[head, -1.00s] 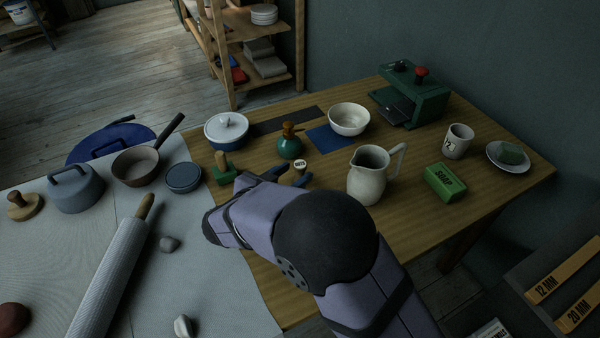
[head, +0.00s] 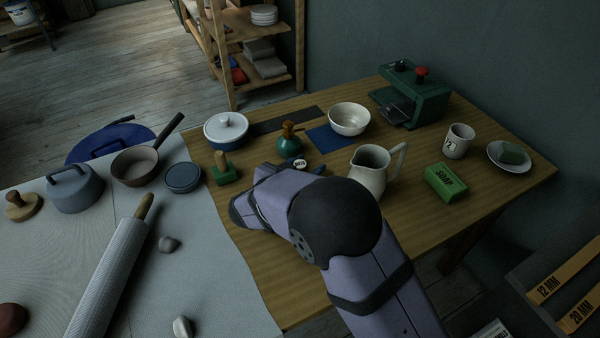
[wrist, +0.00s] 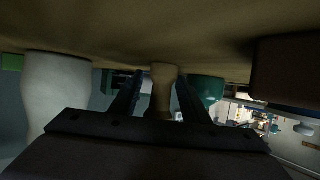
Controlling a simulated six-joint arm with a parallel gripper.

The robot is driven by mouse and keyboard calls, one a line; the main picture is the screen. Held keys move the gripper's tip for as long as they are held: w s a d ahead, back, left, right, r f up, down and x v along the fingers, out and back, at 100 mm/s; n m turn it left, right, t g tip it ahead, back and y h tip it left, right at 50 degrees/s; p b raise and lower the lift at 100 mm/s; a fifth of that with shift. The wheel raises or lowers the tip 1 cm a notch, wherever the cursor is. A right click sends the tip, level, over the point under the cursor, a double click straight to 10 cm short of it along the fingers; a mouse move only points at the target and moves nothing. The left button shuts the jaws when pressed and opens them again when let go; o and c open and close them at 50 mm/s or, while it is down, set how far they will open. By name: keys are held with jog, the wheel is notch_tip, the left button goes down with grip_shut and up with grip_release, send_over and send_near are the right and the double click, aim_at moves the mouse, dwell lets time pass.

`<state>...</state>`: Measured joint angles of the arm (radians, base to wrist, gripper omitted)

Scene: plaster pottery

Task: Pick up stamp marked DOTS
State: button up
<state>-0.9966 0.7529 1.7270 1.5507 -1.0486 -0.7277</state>
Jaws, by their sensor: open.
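The stamp marked DOTS (head: 300,162) stands on the wooden table, with its round pale labelled top showing in the head view. My arm hides its lower part there. My gripper (head: 294,170) is low over the table at the stamp, its fingers partly hidden by my wrist. In the wrist view, which looks upside down, a tan upright stamp body (wrist: 162,88) stands between the two dark fingers of my open gripper (wrist: 159,83). Gaps show on both sides of it, so it is not gripped.
A green block with a wooden handle (head: 224,172) is to the left. The table front is clear.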

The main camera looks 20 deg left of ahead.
jog(key=shift+c, duration=0.3)
grip_shut()
jog(key=shift+r, duration=0.1)
notch_tip(320, 180, up, 10)
jog(key=p, duration=0.1)
jog(key=shift+p, duration=0.4)
